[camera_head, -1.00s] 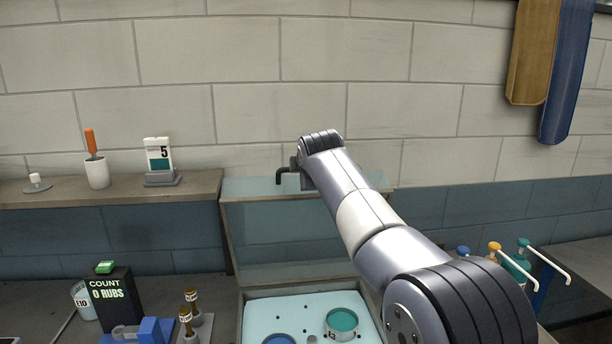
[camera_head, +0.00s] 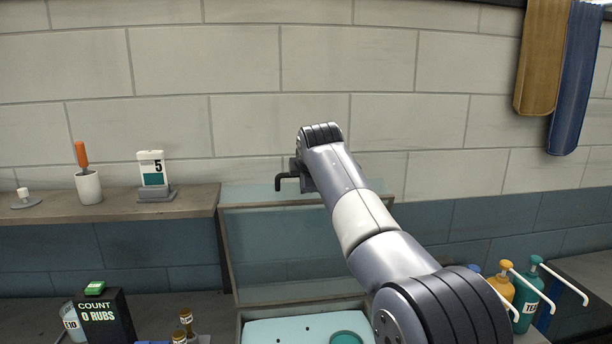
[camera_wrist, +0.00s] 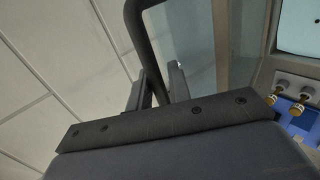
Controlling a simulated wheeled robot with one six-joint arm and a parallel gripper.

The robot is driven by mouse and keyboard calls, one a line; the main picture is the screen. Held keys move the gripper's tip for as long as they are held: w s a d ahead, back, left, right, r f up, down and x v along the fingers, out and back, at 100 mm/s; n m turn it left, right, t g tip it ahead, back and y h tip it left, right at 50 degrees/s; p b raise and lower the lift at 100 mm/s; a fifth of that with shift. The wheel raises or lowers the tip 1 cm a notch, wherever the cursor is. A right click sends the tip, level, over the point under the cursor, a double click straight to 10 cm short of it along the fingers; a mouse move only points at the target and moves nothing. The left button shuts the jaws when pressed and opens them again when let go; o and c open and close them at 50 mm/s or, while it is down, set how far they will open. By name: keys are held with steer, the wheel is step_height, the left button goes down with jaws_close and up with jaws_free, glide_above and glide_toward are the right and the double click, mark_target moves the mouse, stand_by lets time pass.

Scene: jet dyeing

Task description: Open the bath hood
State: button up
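The bath hood (camera_head: 270,246) is a clear glass panel in a grey frame. It stands raised at the back of the bath (camera_head: 240,322). A black bent handle (camera_head: 280,183) sticks out at its upper edge; in the wrist view the handle (camera_wrist: 136,40) is a thick dark bar. My gripper (camera_head: 297,170) is at this handle, its fingers mostly hidden by my arm in the head view. In the wrist view my gripper (camera_wrist: 160,82) has the bar between its two fingers, with a small gap seen beside the right finger. A firm grip is not visible.
A shelf at left holds a white cup (camera_head: 89,187) with an orange-handled tool and a "5" card stand (camera_head: 154,177). A rub counter (camera_head: 103,316) and brown bottles (camera_head: 186,326) stand front left. Pump bottles (camera_head: 527,295) stand at right. A brick wall is close behind.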

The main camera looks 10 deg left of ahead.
steer(key=shift+o, duration=0.9)
steer(key=shift+r, duration=0.1)
steer(key=shift+s, duration=0.1)
steer(key=b+v, duration=0.2)
steer(key=v, duration=0.8)
steer(key=shift+s+r+b, duration=0.2)
steer(key=shift+b, duration=0.1)
steer(key=shift+d, duration=0.15)
